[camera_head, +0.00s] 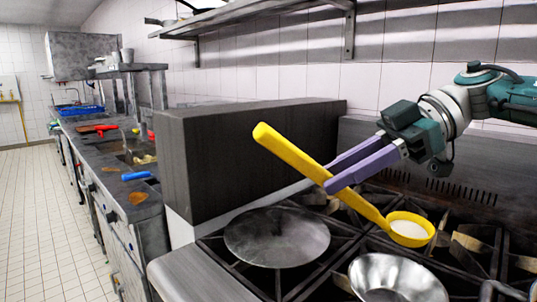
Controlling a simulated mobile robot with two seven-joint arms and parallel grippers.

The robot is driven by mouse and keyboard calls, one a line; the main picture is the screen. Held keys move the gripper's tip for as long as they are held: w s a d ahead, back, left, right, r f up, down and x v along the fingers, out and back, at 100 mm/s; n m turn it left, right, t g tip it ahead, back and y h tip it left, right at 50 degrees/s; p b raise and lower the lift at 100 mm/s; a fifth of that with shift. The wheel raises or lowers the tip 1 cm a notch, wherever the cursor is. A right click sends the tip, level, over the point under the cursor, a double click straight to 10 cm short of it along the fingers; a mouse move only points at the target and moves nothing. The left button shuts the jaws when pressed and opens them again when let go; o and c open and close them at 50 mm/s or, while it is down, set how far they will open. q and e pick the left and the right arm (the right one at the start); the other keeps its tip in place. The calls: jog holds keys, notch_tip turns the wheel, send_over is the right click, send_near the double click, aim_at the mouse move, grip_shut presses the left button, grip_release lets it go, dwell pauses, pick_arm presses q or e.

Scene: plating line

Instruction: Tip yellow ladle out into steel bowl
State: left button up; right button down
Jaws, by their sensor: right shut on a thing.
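The yellow ladle (300,160) is held above the stove by my right gripper (332,181), whose purple fingers are shut on its handle. The handle slants up to the left. The ladle's cup (410,229) is at the lower right and holds something white. It appears level. The steel bowl (394,280) stands on the stove at the bottom of the view, below the cup and a little to its left in the picture. The bowl's lower part is cut off by the frame edge. My left gripper does not show.
A round grey pan (277,237) sits on the stove left of the bowl. A dark upright panel (235,155) stands behind it. A long counter (130,200) with a blue-handled item and red things runs along the left. A shelf (240,16) hangs above.

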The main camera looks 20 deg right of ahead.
jog(key=shift+s+r+p, duration=0.25)
jog(key=shift+p, duration=0.1)
jog(key=s+n+t, duration=0.1)
jog(key=s+f+t+p, duration=0.1)
jog(key=s+n+t, duration=0.1)
jog(key=shift+s+a+f+n, duration=0.3)
jog(key=shift+s+a+f, duration=0.05)
jog(key=shift+s+a, duration=0.05)
jog(key=s+a+f+n+t+y+b, duration=0.1)
jog(key=s+f+n+t+b, duration=0.4)
jog(key=b, duration=0.6)
jog(key=shift+s+f+n, duration=0.15)
jog(key=shift+f+n, duration=0.75)
jog(key=shift+f, duration=0.1)
